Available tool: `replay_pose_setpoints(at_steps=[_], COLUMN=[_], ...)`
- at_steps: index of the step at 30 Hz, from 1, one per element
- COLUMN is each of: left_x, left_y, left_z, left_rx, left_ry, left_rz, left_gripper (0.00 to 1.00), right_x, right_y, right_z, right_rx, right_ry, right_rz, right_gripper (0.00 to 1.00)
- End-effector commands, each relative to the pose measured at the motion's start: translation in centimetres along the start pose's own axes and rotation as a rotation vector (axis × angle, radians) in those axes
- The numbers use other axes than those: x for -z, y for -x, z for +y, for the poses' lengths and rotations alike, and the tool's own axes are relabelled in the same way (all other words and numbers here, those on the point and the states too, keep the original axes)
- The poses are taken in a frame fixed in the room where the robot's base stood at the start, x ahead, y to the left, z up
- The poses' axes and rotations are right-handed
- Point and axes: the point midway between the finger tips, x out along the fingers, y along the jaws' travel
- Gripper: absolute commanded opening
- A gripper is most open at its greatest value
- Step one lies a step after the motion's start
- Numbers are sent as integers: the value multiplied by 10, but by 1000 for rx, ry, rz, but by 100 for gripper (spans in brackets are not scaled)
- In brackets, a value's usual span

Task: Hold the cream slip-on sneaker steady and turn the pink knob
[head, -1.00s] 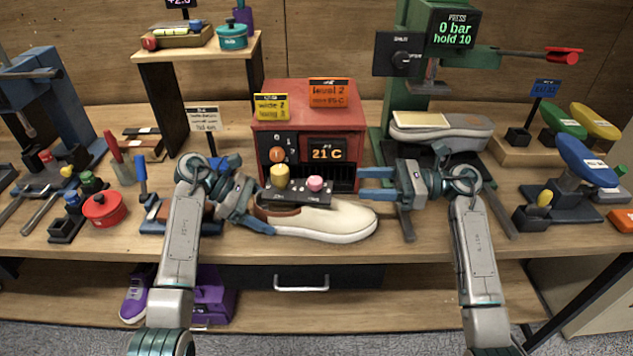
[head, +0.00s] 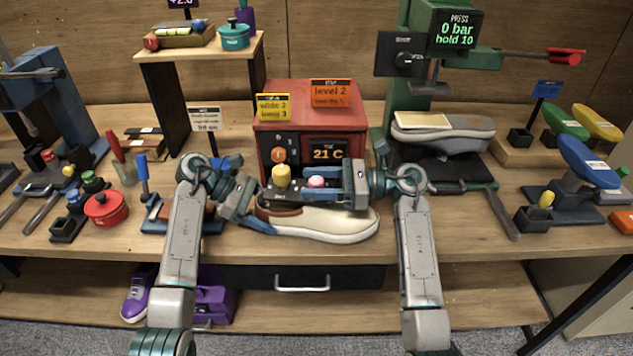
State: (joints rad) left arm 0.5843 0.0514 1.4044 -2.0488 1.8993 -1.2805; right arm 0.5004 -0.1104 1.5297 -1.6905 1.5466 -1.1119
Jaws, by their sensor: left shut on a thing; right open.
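The cream slip-on sneaker (head: 335,224) lies on its sole on the bench, toe to the right, in front of the red box. My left gripper (head: 265,222) is shut on its brown heel end at the left. The pink knob (head: 316,181) stands on a dark strip just behind and above the sneaker, right of a yellow knob (head: 281,177). My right gripper (head: 328,185) is open at the pink knob, coming from the right. Its fingers partly hide the knob and the strip; whether they touch the knob I cannot tell.
The red box (head: 345,124) with a "21 C" display stands right behind. A green press (head: 416,102) with a grey sneaker (head: 455,136) is at the back right. A red pot (head: 106,208) and small tools stand at the left. The bench front right of the cream sneaker is clear.

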Motion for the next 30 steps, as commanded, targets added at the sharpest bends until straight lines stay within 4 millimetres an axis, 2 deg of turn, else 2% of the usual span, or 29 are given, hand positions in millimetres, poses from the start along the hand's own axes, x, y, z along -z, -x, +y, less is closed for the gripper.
replay_pose_setpoints(at_steps=[2, 3, 9, 14, 24, 30], left_x=[0, 0, 0, 0, 0, 0], left_y=[0, 0, 0, 0, 0, 0], left_z=[0, 0, 0, 0, 0, 0], left_rx=[1, 1, 1, 1, 2, 2], left_ry=[0, 0, 0, 0, -1, -1], left_rz=[0, 0, 0, 0, 0, -1], left_gripper=[39, 39, 39, 39, 39, 39], right_x=[0, 0, 0, 1, 2, 1], right_y=[0, 0, 0, 0, -1, 0], right_z=[0, 0, 0, 0, 1, 0], right_rx=[0, 0, 0, 24, 343, 417], right_ry=[0, 0, 0, -2, -3, -2], right_rz=[0, 0, 0, 0, 0, 1], right_gripper=[49, 45, 6, 5, 5, 5])
